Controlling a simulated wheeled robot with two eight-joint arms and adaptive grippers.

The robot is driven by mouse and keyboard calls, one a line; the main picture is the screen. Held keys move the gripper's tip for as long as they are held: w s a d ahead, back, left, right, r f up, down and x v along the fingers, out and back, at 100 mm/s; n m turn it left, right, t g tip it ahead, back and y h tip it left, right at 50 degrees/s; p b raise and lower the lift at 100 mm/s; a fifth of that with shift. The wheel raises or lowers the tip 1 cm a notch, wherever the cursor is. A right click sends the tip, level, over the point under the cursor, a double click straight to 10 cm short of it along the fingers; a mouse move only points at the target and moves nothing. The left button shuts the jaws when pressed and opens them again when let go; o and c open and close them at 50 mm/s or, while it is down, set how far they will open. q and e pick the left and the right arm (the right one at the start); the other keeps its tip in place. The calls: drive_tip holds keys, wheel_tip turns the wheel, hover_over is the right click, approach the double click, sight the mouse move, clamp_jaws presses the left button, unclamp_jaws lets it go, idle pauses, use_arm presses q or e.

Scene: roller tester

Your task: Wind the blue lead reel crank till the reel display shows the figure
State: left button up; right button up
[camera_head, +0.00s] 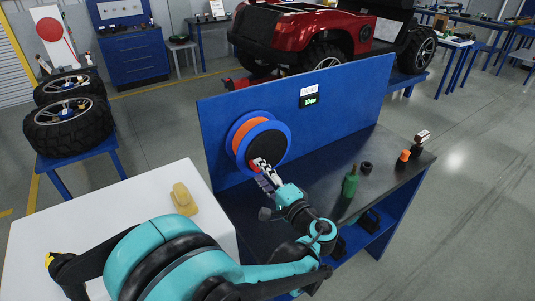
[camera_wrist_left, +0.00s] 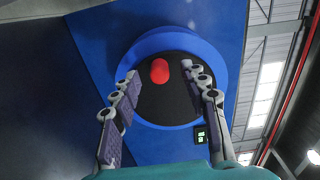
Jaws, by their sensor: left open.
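The reel (camera_head: 283,134), blue-rimmed with an orange band and a black face, is mounted on the upright blue panel (camera_head: 350,95). It also shows in the left wrist view (camera_wrist_left: 216,62). A red crank knob (camera_wrist_left: 159,70) stands on its black face, off centre. My left gripper (camera_head: 264,176) is open in front of the lower part of the reel. In the left wrist view its fingers (camera_wrist_left: 161,76) lie on either side of the knob; contact cannot be told. The reel display (camera_head: 310,101) is lit green, its figure too small to read. My right gripper is out of view.
On the dark bench right of my left arm stand a green bottle (camera_head: 350,183), a black ring (camera_head: 366,168) and an orange-topped item (camera_head: 403,158). A yellow object (camera_head: 183,198) lies on the white table (camera_head: 120,215) at left. A red vehicle (camera_head: 290,28) stands behind the panel.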

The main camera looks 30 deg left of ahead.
sight(251, 154)
use_arm(q)
drive_tip(key=shift+x, duration=1.3)
clamp_jaws()
wheel_tip(251, 154, up, 2)
drive_tip(key=m+p, duration=0.1)
drive_tip(key=m, duration=0.2)
drive_tip(key=shift+d+r+m+p, duration=0.1)
drive_tip(key=shift+r+m+p, duration=0.3)
drive_tip(key=shift+m, duration=0.5)
drive_tip(key=shift+f, duration=0.1)
